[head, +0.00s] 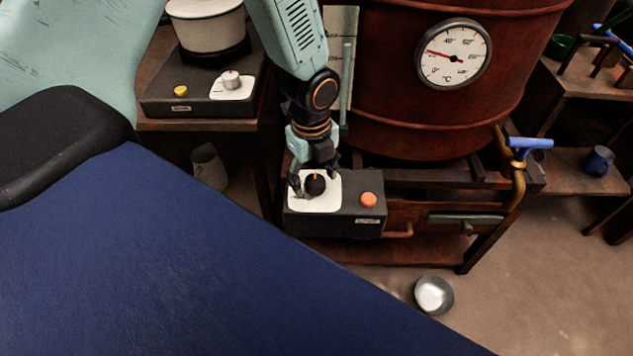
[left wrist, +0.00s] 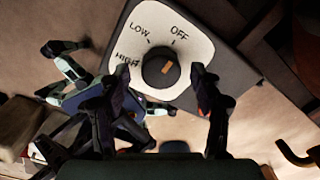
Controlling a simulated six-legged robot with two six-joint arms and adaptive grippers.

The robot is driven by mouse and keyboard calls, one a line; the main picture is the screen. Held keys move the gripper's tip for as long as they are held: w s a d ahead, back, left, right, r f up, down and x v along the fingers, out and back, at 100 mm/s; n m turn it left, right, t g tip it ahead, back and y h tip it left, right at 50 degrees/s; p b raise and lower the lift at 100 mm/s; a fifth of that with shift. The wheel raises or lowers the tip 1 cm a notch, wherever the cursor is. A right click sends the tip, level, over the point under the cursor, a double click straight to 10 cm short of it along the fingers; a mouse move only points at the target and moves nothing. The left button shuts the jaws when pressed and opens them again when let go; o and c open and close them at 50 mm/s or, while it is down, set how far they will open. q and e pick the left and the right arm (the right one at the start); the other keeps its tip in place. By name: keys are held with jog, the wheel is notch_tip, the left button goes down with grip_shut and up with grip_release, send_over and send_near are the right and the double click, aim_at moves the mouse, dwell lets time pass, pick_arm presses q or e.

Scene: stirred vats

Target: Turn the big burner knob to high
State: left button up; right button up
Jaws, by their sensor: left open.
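The big burner knob (head: 315,184) is a round black dial with an orange mark on a white plate (head: 326,203), on a dark burner box. In the left wrist view, the knob (left wrist: 160,69) has OFF, LOW and HIGH labels around it. Its orange mark points up and right, roughly toward OFF. My left gripper (head: 314,178) is open, its fingers at either side of the knob. In the left wrist view the fingers (left wrist: 162,84) stand apart with the knob between them. I cannot tell whether they touch it. My right gripper is out of view.
An orange button (head: 369,200) sits beside the plate. The rusty vat (head: 400,110) with a dial gauge (head: 453,54) stands behind. A blue-handled tap (head: 530,143) is at right. Another burner (head: 180,104) with a pot (head: 207,25) is at left. A metal bowl (head: 434,295) lies on the floor.

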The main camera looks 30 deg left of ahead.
pick_arm(q)
jog(key=shift+f, duration=0.55)
jog(key=shift+c, duration=0.9)
jog(key=c, duration=1)
